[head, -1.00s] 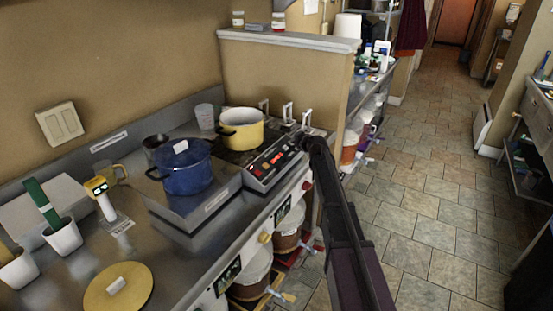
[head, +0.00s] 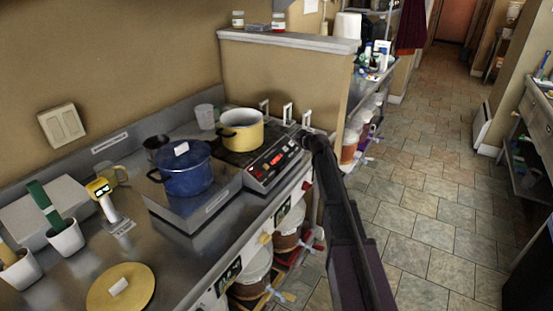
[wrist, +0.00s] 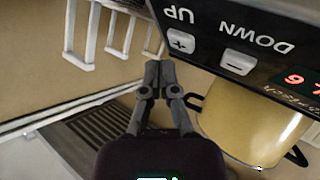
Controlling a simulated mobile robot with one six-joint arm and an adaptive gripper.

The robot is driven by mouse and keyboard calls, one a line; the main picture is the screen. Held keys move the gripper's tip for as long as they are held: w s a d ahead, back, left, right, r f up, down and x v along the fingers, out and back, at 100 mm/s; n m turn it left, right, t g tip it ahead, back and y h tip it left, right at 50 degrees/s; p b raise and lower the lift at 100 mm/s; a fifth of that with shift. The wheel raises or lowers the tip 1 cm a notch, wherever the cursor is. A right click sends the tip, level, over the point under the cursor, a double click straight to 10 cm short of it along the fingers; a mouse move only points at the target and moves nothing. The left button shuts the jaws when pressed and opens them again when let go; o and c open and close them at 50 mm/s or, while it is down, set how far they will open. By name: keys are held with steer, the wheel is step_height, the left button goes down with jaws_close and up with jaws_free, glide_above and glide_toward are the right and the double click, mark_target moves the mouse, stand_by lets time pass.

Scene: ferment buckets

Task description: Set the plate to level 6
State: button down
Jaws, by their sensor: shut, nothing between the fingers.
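The plate's black control panel (head: 272,162) has a red lit display and slopes at the front of the plate, before a yellow pot (head: 242,131). In the wrist view the panel (wrist: 215,18) appears upside down, with a plus button (wrist: 182,41) marked UP and a minus button (wrist: 237,62) marked DOWN. A lit digit (wrist: 295,78) near the right edge looks like a 6 turned over; another is cut off beside it. My gripper (wrist: 160,72) is shut and empty, its tips just beside the plus button. Contact cannot be told. In the head view my arm hides the fingertips.
A blue pot (head: 184,168) stands on a metal block left of the panel. A yellow lid (head: 121,290), white cups and a yellow-handled device (head: 108,200) are on the counter. A low wall (head: 288,85) rises behind. Open tiled floor (head: 425,190) lies to the right.

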steer(key=shift+r, duration=0.1)
steer(key=r+p, duration=0.1)
steer(key=s+d+r+p, duration=0.1)
steer(key=r+p, duration=0.1)
steer(key=d+r+p, duration=0.1)
steer(key=r+p, duration=0.1)
steer(key=shift+s+d, duration=0.15)
steer(key=shift+s, duration=0.2)
stand_by(0.3)
stand_by(0.5)
steer(key=s+a+f+m+g, duration=0.1)
steer(key=s+a+f+g, duration=0.15)
steer(key=s, duration=0.45)
steer(key=s+a+f+m+g, duration=0.1)
steer(key=s+f+g, duration=0.15)
steer(key=s, duration=0.45)
steer(key=s+a+f+g, duration=0.1)
steer(key=s+f+g, duration=0.15)
steer(key=s, duration=0.55)
steer(key=s+d+f+m+g+h, duration=0.1)
steer(key=s+f+m+g+h, duration=0.1)
steer(key=s, duration=0.9)
steer(key=s+d+f+m+g+h, duration=0.1)
steer(key=s+f+m+g+h, duration=0.1)
steer(key=s, duration=0.9)
steer(key=shift+d+m+g, duration=0.4)
steer(key=shift+m+g, duration=0.25)
steer(key=shift+m, duration=0.35)
